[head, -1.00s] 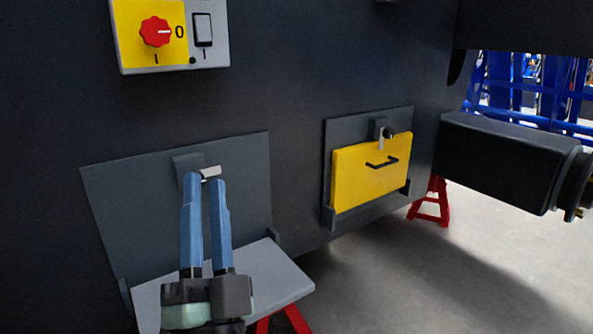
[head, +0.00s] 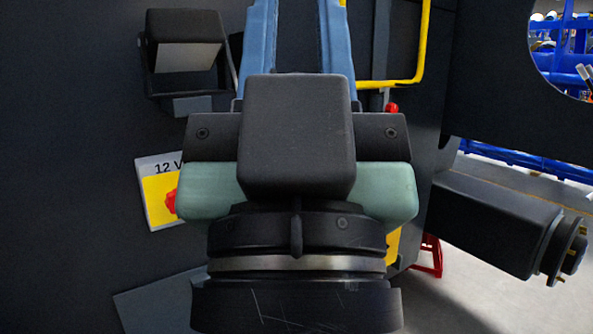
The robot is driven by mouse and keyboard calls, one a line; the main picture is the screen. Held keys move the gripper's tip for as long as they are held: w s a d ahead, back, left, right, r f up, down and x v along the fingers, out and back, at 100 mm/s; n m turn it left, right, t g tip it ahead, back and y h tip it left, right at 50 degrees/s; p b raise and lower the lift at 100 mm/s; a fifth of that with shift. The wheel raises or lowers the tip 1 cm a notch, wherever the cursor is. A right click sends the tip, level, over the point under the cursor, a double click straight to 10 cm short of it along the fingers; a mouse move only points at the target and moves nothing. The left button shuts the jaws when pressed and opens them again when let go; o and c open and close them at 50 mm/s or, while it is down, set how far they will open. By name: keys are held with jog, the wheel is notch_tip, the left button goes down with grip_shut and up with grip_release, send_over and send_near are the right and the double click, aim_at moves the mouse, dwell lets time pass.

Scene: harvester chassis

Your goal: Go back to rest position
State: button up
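The fingertips are cut off by the top edge. The dark chassis panel (head: 60,130) lies behind it. The yellow control box (head: 157,207) with its red knob and "12 V" label is partly covered by my gripper.
A dark lamp-like box (head: 185,32) sits on the panel at the upper left. A yellow rail (head: 424,45) runs at the upper right. A black axle-like beam (head: 495,225) juts out at the right, near a red stand (head: 431,255). Open floor (head: 480,312) shows lower right.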

notch_tip(320, 180, up, 22)
jog(key=p, duration=2)
jog(key=shift+r, duration=0.2)
